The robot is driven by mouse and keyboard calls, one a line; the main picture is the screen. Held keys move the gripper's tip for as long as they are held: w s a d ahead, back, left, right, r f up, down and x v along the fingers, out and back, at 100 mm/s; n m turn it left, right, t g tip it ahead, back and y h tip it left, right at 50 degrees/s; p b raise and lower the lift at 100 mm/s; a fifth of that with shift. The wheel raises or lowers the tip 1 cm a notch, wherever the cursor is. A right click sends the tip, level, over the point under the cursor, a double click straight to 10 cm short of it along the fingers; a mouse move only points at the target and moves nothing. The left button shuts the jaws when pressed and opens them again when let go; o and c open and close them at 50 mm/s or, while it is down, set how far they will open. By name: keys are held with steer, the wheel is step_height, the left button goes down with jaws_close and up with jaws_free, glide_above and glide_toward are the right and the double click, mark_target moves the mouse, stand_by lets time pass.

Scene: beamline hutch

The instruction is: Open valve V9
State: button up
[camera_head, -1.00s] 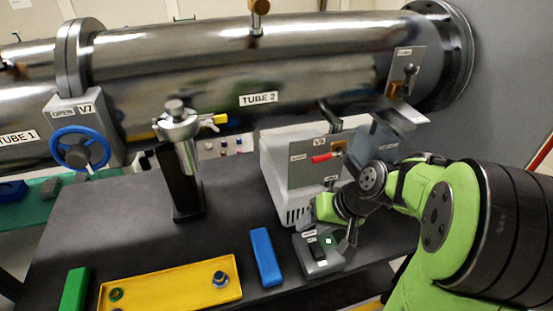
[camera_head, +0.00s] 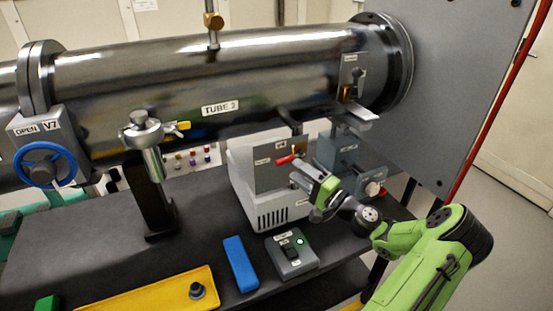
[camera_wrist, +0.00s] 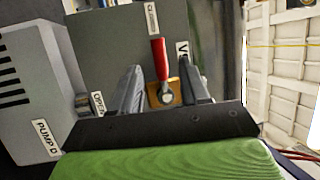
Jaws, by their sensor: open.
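Valve V9 is a grey panel (camera_wrist: 110,45) with a red lever handle (camera_wrist: 159,60) on a brass body (camera_wrist: 165,93). In the wrist view the panel carries labels reading OPEN and what looks like CLOSED, and the lever points toward the CLOSED label. In the head view the red lever (camera_head: 287,159) shows left of my gripper (camera_head: 300,172). In the wrist view my gripper (camera_wrist: 165,85) is open, with one finger on each side of the brass body and the lever's lower end. I cannot tell whether either finger touches them.
The pump housing (camera_head: 278,214) stands beside the valve panel. Below it on the bench are a switch box (camera_head: 291,262) with a lit green button, a blue block (camera_head: 240,264) and a yellow tray (camera_head: 150,297). TUBE 2 (camera_head: 280,75) runs overhead.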

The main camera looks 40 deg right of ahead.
mark_target(286, 163)
steer(key=w, duration=0.2)
steer(key=w+r, duration=0.1)
steer(key=w, duration=0.2)
steer(key=w+a, duration=0.1)
steer(key=w, duration=0.2)
steer(key=shift+r, duration=0.2)
steer(key=shift+s, duration=0.1)
jaws_close()
